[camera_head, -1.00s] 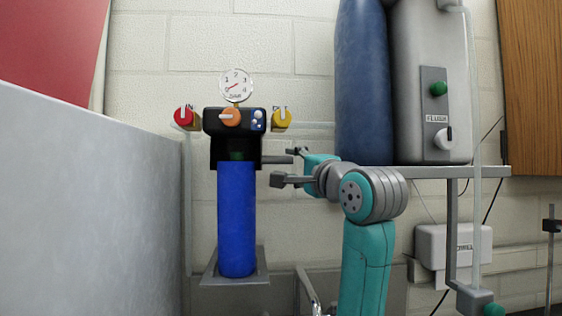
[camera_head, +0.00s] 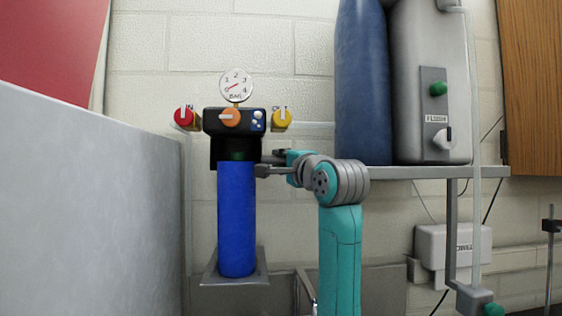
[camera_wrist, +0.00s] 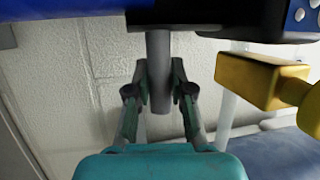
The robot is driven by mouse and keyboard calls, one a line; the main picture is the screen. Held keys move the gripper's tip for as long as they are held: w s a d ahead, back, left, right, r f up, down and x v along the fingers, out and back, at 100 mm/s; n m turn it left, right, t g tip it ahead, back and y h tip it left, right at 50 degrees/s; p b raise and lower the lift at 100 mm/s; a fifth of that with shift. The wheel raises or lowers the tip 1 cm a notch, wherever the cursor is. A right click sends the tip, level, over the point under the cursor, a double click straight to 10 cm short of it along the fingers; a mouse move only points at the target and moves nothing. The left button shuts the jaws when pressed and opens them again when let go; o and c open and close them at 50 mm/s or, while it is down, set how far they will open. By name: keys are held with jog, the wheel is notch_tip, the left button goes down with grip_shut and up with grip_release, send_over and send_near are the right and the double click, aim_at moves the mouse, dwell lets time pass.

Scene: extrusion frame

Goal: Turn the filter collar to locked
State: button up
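The filter housing has a black head, a black collar (camera_head: 222,153) and a long blue bowl (camera_head: 237,220). A green mark shows on the collar's front. A grey bar handle (camera_wrist: 159,75) sticks out from the black collar in the wrist view. My gripper (camera_head: 268,164) is at the right side of the collar in the head view. In the wrist view, my gripper (camera_wrist: 158,80) is open with one finger on each side of the handle, and narrow gaps seem to show. Contact is hard to tell. My fingers mostly hide the handle in the head view.
A shelf (camera_head: 410,173) with a blue tank (camera_head: 362,80) stands at right. A grey wall (camera_head: 90,200) stands at left.

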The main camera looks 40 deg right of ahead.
grip_shut()
jog(key=shift+s+a, duration=0.1)
jog(key=shift+s+a+m+g+h, duration=0.35)
jog(key=shift+m+h, duration=0.2)
jog(key=shift+h, duration=0.4)
jog(key=shift+s+a+m+g+h, duration=0.3)
jog(key=shift+a+m+g+h, duration=0.25)
jog(key=shift+h, duration=0.35)
jog(key=shift+s+a+m+g+h, duration=0.25)
jog(key=shift+m+h, duration=0.35)
jog(key=shift+h, duration=0.35)
jog(key=a+m+g+h, duration=0.1)
jog(key=s+a+m+g+h, duration=0.1)
jog(key=h, duration=0.1)
jog(key=shift+s+g, duration=0.1)
jog(key=shift+g, duration=0.15)
jog(key=m+g+h, duration=0.6)
jog(key=m+g, duration=0.1)
jog(key=g, duration=0.3)
send_near(277, 159)
jog(key=shift+s+d+r, duration=0.35)
jog(key=shift+s+r, duration=0.35)
jog(key=shift+r, duration=0.05)
jog(key=shift+a, duration=0.1)
